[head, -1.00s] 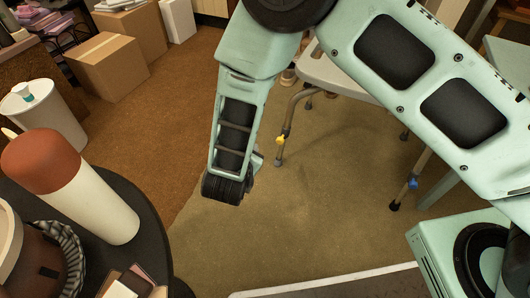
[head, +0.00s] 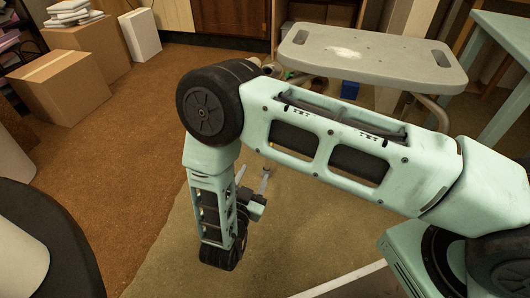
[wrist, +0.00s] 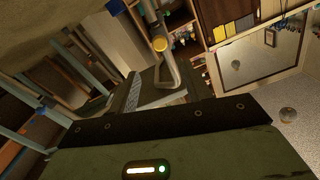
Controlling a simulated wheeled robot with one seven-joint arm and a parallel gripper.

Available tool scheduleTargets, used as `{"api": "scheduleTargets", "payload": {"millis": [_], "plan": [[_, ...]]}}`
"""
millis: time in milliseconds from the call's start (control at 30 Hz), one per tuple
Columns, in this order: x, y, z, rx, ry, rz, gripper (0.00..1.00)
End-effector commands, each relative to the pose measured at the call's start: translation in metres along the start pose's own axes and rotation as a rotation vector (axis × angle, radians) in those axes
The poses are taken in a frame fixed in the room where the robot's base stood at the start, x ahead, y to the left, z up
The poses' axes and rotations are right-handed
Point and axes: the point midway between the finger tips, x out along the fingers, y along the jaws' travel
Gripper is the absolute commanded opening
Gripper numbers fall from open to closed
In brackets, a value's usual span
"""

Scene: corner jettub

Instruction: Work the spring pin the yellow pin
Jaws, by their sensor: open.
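The yellow pin (wrist: 160,43) shows in the wrist view as a small round yellow knob on a grey metal leg tube (wrist: 150,18), above the middle of the picture. In the head view my arm hides it. The leg belongs to the grey bath stool, whose seat (head: 385,60) shows at the upper right of the head view. My gripper (head: 254,182) hangs low over the mat, its fingers apart and empty, pointing away toward the stool. Its exact distance from the pin cannot be told.
Blue knobs mark other legs, one at the left of the wrist view (wrist: 42,112). Cardboard boxes (head: 62,88) stand at the upper left. The brown carpet (head: 135,130) between is clear.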

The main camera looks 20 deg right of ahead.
Motion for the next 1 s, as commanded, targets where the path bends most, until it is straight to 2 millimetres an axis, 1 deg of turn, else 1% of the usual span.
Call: {"api": "scheduleTargets", "payload": {"millis": [33, 300, 500, 600, 700, 1000], "plan": [[0.012, 0.002, 0.005, 0.001, 0.002, 0.003, 0.48], [0.069, 0.002, 0.005, 0.001, 0.001, 0.003, 0.48], [0.102, 0.001, 0.004, 0.001, 0.001, 0.001, 0.48], [0.113, 0.001, 0.003, 0.002, -0.001, 0.000, 0.48], [0.119, 0.000, 0.002, 0.000, -0.001, 0.000, 0.48], [0.122, 0.000, 0.000, -0.001, -0.002, -0.001, 0.48]]}}
